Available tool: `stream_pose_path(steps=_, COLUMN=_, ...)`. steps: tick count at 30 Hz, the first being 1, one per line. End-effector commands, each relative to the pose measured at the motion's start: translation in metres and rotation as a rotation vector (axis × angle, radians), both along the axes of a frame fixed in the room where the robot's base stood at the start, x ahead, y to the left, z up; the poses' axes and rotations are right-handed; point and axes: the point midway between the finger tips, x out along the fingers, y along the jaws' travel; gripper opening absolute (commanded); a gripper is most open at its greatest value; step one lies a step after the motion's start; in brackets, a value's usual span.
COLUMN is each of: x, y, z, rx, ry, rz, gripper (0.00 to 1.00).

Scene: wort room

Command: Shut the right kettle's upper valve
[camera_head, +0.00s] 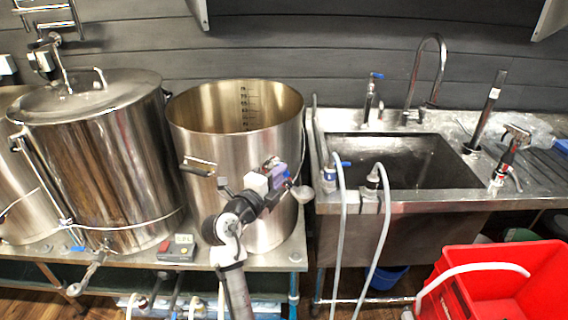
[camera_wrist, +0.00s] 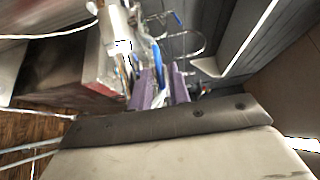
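The right kettle (camera_head: 236,190) is the open steel pot in the middle of the head view, with graduation marks inside. My arm stands in front of it, and my gripper (camera_head: 283,172) with purple fingers is at the kettle's right side. A small blue part (camera_head: 288,181) and a rounded metal piece (camera_head: 303,193) show by the fingers; they look like the upper valve, mostly hidden by my gripper. In the wrist view the purple fingers of my gripper (camera_wrist: 161,72) are apart. A blue strip (camera_wrist: 157,55) shows between them; I cannot tell whether they touch it.
A lidded kettle (camera_head: 100,150) stands to the left. A steel sink (camera_head: 395,160) with a tap and hanging pale hoses (camera_head: 340,235) is close on the right. A red bucket (camera_head: 495,285) is at lower right. A small box with a red button (camera_head: 175,250) sits on the bench.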

Motion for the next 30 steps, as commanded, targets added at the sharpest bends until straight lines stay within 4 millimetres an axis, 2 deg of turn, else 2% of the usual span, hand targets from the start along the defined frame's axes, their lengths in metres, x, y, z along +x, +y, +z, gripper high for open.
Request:
stream_pose_path(steps=6, x=0.02, y=-0.013, z=0.001, rx=-0.001, ry=0.0, rz=-0.001, gripper=0.18)
stream_pose_path(steps=16, x=0.023, y=-0.014, z=0.0, rx=0.0, ry=-0.001, rz=0.001, gripper=0.18)
stream_pose_path(steps=17, x=0.023, y=-0.014, z=0.0, rx=-0.001, ry=-0.001, rz=0.001, gripper=0.17)
stream_pose_path(steps=21, x=0.023, y=-0.014, z=0.0, rx=-0.001, ry=-0.001, rz=0.001, gripper=0.0)
stream_pose_path(steps=30, x=0.023, y=-0.014, z=0.0, rx=-0.001, ry=-0.001, rz=0.001, gripper=0.0)
